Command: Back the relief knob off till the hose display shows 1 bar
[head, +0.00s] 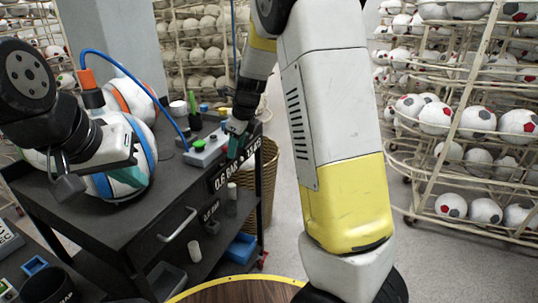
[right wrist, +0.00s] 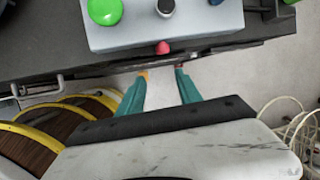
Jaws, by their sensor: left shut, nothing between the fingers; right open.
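The grey control box (head: 205,153) sits on the dark cart top, with the blue hose (head: 163,105) running to it. In the right wrist view it carries a green button (right wrist: 105,11), a black knob (right wrist: 166,8) and a small red knob (right wrist: 163,48) on its near side. I cannot tell which is the relief knob. My right gripper (right wrist: 162,72) is open and empty, its teal fingertips just short of the red knob. My left gripper (head: 135,177) is shut and empty in front of the blue-and-white ball (head: 148,152). No hose display can be read.
Signs with bar figures (head: 232,176) hang on the cart's front edge. Bottles and small pots (head: 178,108) stand behind the box. A wicker basket (head: 268,165) is beside the cart. Racks of balls (head: 470,120) stand at right, with clear floor before them.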

